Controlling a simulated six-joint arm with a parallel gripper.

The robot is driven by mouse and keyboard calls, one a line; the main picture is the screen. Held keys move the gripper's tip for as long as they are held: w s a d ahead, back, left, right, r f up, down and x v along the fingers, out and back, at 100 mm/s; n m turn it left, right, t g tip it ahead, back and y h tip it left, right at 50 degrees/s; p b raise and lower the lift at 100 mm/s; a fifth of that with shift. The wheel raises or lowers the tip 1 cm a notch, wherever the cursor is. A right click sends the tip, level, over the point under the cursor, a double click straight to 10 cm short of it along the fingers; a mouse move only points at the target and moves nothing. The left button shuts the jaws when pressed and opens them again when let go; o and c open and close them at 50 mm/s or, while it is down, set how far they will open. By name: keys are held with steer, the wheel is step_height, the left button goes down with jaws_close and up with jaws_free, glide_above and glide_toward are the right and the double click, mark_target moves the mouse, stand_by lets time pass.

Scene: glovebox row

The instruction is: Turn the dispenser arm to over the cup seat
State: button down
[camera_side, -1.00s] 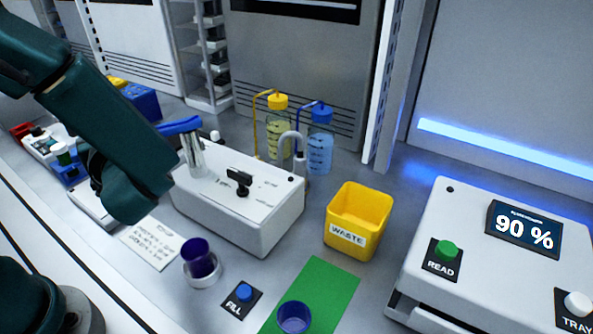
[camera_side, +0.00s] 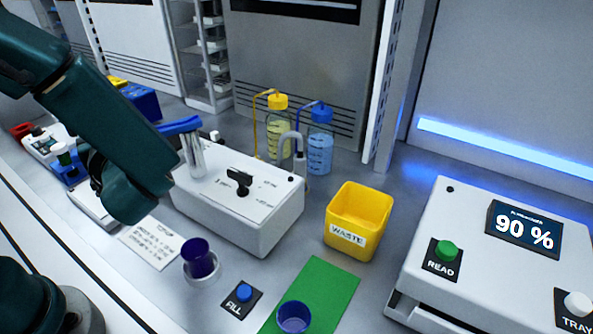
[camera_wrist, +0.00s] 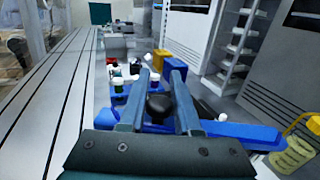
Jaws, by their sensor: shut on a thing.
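The blue dispenser arm (camera_side: 180,125) sits on top of a clear and metal post (camera_side: 195,158) on the white dispenser box (camera_side: 245,220). It points left from the post, and its far end is hidden behind my dark green arm. In the wrist view the blue arm (camera_wrist: 240,133) crosses below my fingers. My gripper (camera_wrist: 160,80) is shut on the black knob (camera_wrist: 158,106) of the dispenser arm. The side view hides my gripper. The cup seat (camera_side: 204,284) is a pale ring in front of the box, with a dark purple cup (camera_side: 198,256) in it.
A yellow waste bin (camera_side: 358,220), a blue FILL button (camera_side: 244,292) and a green mat (camera_side: 333,285) with another cup (camera_side: 293,318) stand to the right. Yellow and blue bottles (camera_side: 320,150) stand behind the box. A written note (camera_side: 150,242) lies left of the seat.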

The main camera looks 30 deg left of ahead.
stand_by(0.8)
steer(key=shift+s+d+n+g+y, duration=0.35)
steer(key=shift+d+n+g, duration=0.4)
steer(key=shift+g, duration=0.5)
steer(key=shift+s+d+n+g+y, duration=0.1)
steer(key=shift+s+d+n+g, duration=0.5)
steer(key=shift+n+g, duration=0.45)
steer(key=shift+s+d+n+g+y, duration=0.3)
steer(key=shift+d+n+g, duration=0.4)
steer(key=shift+g, duration=0.7)
steer(key=c, duration=0.6)
jaws_free()
steer(key=shift+r, duration=0.15)
steer(key=s+a+r, duration=0.2)
steer(key=r, duration=0.1)
steer(key=s+a+r, duration=0.3)
steer(key=r, duration=0.1)
steer(key=s+a+r, duration=0.3)
steer(key=shift+s+r, duration=0.2)
steer(key=shift+r, duration=0.2)
